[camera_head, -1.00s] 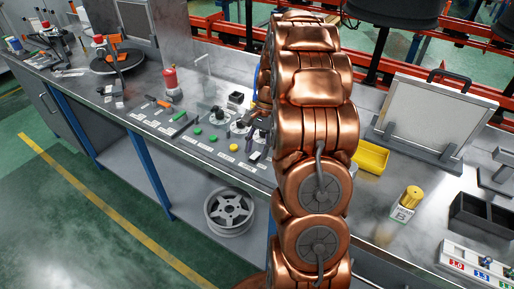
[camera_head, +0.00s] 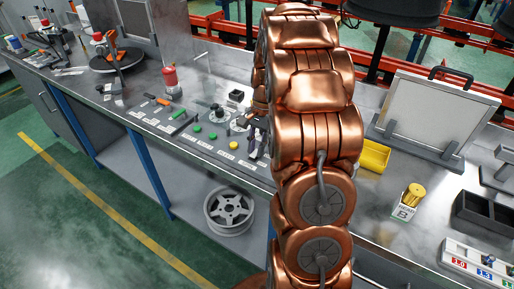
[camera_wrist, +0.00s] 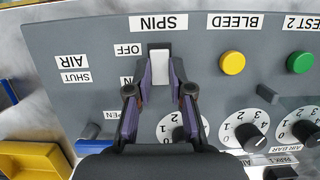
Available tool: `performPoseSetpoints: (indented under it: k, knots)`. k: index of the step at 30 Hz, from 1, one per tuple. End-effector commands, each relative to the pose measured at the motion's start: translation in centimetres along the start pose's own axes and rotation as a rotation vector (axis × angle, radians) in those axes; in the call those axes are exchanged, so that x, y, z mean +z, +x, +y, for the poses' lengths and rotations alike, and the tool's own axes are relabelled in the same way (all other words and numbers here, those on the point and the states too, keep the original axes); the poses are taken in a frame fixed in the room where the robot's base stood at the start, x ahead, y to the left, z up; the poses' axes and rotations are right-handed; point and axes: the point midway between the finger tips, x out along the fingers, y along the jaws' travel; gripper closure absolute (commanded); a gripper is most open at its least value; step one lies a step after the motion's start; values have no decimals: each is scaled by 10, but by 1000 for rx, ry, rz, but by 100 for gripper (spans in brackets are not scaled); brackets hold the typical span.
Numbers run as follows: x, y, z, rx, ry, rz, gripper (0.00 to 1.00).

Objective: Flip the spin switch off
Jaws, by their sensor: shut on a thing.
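The spin switch (camera_wrist: 160,68) is a white lever on a grey control panel (camera_wrist: 95,45), under an upside-down SPIN label. Its visible white part is at the end beside the OFF label (camera_wrist: 129,50). The lower label is partly covered by a finger. My gripper (camera_wrist: 161,76) has its purple-and-dark fingers on both sides of the white lever, shut on it. In the head view, the panel (camera_head: 222,158) lies on the bench, and my gripper is at its right end, partly hidden by my copper arm.
A yellow button (camera_wrist: 232,62), a green button (camera_wrist: 299,63) and numbered dials (camera_wrist: 246,130) sit right of the switch. A yellow bin (camera_wrist: 30,160) is at lower left.

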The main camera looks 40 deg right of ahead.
Motion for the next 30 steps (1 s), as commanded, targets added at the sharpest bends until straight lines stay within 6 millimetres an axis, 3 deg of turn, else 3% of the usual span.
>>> performPoseSetpoints:
  k: [15, 28, 29, 30]
  knots:
    - [7, 2, 0, -1, 0, 228, 100]
    - [7, 1, 0, -3, 1, 254, 100]
    - [7, 1, 0, -3, 1, 254, 78]
    - [7, 1, 0, -3, 1, 254, 74]
